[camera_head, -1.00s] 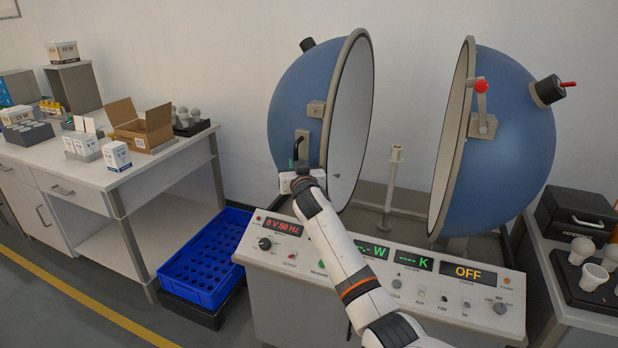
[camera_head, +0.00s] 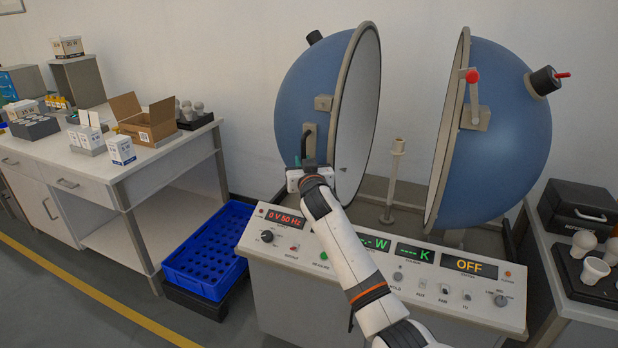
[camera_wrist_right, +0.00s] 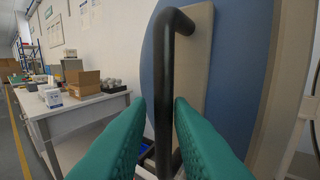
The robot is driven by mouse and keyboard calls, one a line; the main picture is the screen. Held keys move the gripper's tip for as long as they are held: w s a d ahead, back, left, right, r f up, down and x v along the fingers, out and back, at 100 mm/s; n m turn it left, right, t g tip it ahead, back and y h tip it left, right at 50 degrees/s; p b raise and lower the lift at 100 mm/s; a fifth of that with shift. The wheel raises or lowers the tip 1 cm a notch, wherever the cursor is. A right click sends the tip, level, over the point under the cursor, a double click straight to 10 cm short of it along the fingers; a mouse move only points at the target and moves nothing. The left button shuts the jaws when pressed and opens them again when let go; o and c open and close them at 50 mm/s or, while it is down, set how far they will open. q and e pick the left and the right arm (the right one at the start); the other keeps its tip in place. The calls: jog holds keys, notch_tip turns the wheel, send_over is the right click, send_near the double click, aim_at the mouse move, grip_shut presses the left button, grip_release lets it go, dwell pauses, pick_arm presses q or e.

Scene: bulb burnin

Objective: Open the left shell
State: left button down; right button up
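The left shell (camera_head: 292,92) is a blue half-sphere with a pale rim, at the centre-left of the head view. It stands apart from the right shell (camera_head: 510,130), its pale inner face showing. A dark bar handle (camera_wrist_right: 164,90) on a pale plate is on the left shell's outer side. My right gripper (camera_wrist_right: 160,125), with green fingers, is at this handle. The bar runs between the two fingers, with a narrow gap visible beside the left finger, so the gripper looks open around it. It also shows in the head view (camera_head: 309,163). My left gripper is out of view.
A control console (camera_head: 385,280) stands below the shells, with a pale post (camera_head: 395,175) between them. A blue crate (camera_head: 208,250) is at the lower left. A bench (camera_head: 130,180) with boxes is at left, and a bulb tray (camera_head: 597,285) at right.

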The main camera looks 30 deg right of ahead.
jog(key=b+v, duration=0.1)
jog(key=v, duration=0.8)
jog(key=shift+s, duration=0.4)
jog(key=shift+a, duration=0.1)
jog(key=s+a+f+n+g+y, duration=0.2)
jog(key=s+f+g, duration=0.1)
jog(key=f, duration=1.4)
jog(key=s+a+f+n+g+y, duration=0.1)
jog(key=s+a+f+g, duration=0.15)
jog(key=f, duration=1.35)
jog(key=s+a+f+n+g+y, duration=0.15)
jog(key=s+f+g, duration=0.35)
jog(key=s+f, duration=1.3)
jog(key=s+a+f+g, duration=0.1)
jog(key=s+f, duration=0.4)
jog(key=s, duration=0.6)
jog(key=s+f+g, duration=0.3)
jog(key=s+f, duration=0.3)
jog(key=s, duration=0.6)
jog(key=s+a+f+n+g, duration=0.1)
jog(key=s+f, duration=0.5)
jog(key=s, duration=0.6)
jog(key=shift+a+f+g, duration=0.2)
jog(key=shift+a+g, duration=0.1)
jog(key=shift+g, duration=0.15)
